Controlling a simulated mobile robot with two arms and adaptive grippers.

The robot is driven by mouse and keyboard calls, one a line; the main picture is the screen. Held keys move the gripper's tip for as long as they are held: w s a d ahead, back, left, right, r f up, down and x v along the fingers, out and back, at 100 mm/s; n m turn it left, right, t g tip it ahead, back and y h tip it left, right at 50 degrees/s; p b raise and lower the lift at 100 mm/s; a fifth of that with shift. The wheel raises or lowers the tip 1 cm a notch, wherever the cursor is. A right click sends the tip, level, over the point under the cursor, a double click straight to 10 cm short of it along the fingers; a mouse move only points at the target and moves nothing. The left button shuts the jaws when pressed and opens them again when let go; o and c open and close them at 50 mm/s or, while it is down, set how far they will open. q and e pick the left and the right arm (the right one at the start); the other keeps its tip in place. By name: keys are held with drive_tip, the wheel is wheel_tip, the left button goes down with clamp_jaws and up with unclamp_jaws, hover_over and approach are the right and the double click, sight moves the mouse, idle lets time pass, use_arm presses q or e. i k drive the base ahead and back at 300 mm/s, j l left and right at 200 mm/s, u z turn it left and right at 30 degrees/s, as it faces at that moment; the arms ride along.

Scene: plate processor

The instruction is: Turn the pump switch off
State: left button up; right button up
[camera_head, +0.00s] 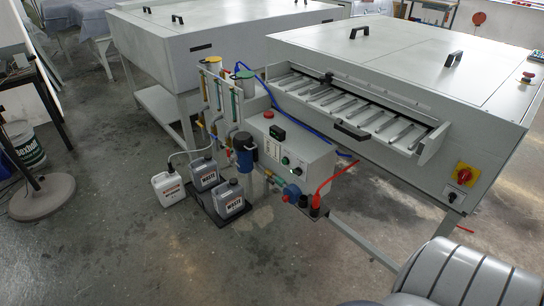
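A light grey control box (312,157) stands at the middle, beside the pipework. Its face carries a small dark display (277,132), a knob (285,160) and another knob or button (297,171). A red button (267,114) sits on top. The large processor (400,65) has a red and yellow rotary switch (464,174) on its front right, with a small black switch (452,197) below it. I cannot read any label naming the pump switch, nor tell switch positions at this size. Neither gripper shows; part of my grey arm fills the lower right corner.
Several containers (230,200) stand on the floor before the pipework (218,95). A red hose (335,178) and a blue hose cross near the control box. A round stand base (42,197) is at left. The lower middle floor (190,265) is clear.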

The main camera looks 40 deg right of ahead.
sight(298, 171)
drive_tip(key=i+j+z, duration=0.1)
drive_tip(key=i+z, duration=0.15)
drive_tip(key=i, duration=0.3)
drive_tip(key=i+j+z, duration=0.15)
drive_tip(key=i+z, duration=0.15)
drive_tip(key=i, duration=0.2)
drive_tip(key=i+j+z, duration=0.25)
drive_tip(key=i, duration=0.25)
drive_tip(key=j, duration=0.1)
